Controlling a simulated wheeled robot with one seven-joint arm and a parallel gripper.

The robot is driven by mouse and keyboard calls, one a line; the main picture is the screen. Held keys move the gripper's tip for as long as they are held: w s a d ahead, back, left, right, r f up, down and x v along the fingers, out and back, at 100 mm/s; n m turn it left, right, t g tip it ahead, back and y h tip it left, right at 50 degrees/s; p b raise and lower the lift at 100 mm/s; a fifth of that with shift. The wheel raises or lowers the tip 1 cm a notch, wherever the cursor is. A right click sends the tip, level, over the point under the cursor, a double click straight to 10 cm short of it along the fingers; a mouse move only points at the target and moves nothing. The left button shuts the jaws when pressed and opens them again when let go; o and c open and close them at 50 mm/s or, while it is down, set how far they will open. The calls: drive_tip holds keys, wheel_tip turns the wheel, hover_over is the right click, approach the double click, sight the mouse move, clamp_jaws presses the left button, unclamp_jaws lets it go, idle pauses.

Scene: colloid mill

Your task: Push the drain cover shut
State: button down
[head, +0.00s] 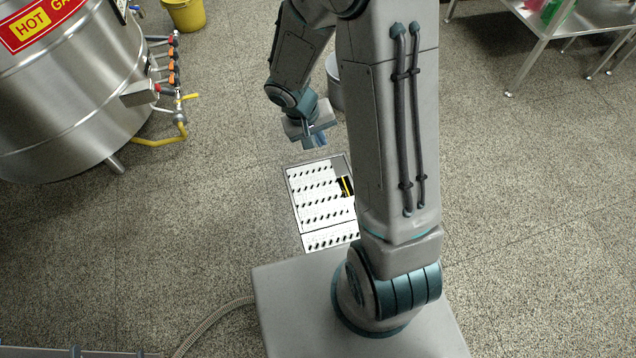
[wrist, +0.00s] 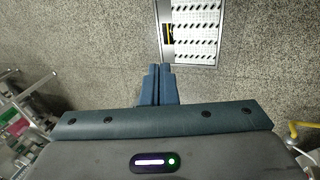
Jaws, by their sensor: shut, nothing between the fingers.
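The drain cover (head: 318,197) is a white plate with rows of black slots, set in a frame in the floor in front of my base. My gripper (head: 319,142) is above the floor beyond the far end of the drain, apart from the cover. Its fingers (wrist: 158,68) are together and empty.
A steel tank (head: 65,90) with valves and a yellow hose (head: 158,141) stands at the left. A yellow bucket (head: 184,14) is at the back. A grey round container (head: 334,82) stands behind my gripper. A steel table (head: 560,28) is at the upper right. Floor around the drain is clear.

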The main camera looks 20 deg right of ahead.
drive_tip(key=a+f+y+b, duration=0.1)
drive_tip(key=a+f+b, duration=0.3)
drive_tip(key=f, duration=1.2)
drive_tip(key=d+b+x, duration=0.1)
drive_tip(key=b+x, duration=0.3)
drive_tip(key=x, duration=0.8)
drive_tip(key=shift+w+d, duration=0.25)
drive_tip(key=shift+d, duration=0.15)
drive_tip(key=shift+r, duration=0.1)
